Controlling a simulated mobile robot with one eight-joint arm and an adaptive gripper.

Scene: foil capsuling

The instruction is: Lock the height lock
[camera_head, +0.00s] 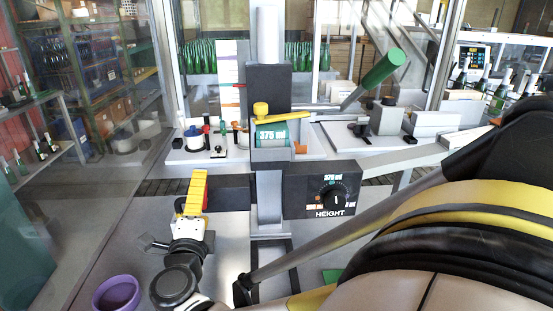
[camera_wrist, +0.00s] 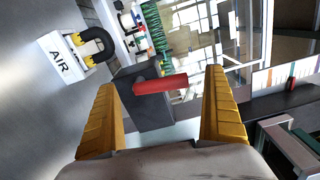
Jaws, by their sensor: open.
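My gripper (camera_head: 198,186) is at the left of the machine's column in the head view, its yellow fingers pointing away from the camera. In the wrist view my gripper (camera_wrist: 160,81) is open, one yellow finger at each side. A red lever (camera_wrist: 162,84) on a dark box (camera_wrist: 148,109), apparently the height lock, shows between the fingers, with a gap on both sides. In the head view only a sliver of red (camera_head: 206,201) shows beside the fingers; most of the lever is hidden. The dark box with the HEIGHT dial (camera_head: 335,197) is right of the column.
A white AIR box (camera_wrist: 60,62) with a black hose loop is left in the wrist view. A yellow lever (camera_head: 285,117) and a green-ended handle (camera_head: 384,69) are higher on the machine. A purple bowl (camera_head: 117,293) is at lower left. A glass panel stands left.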

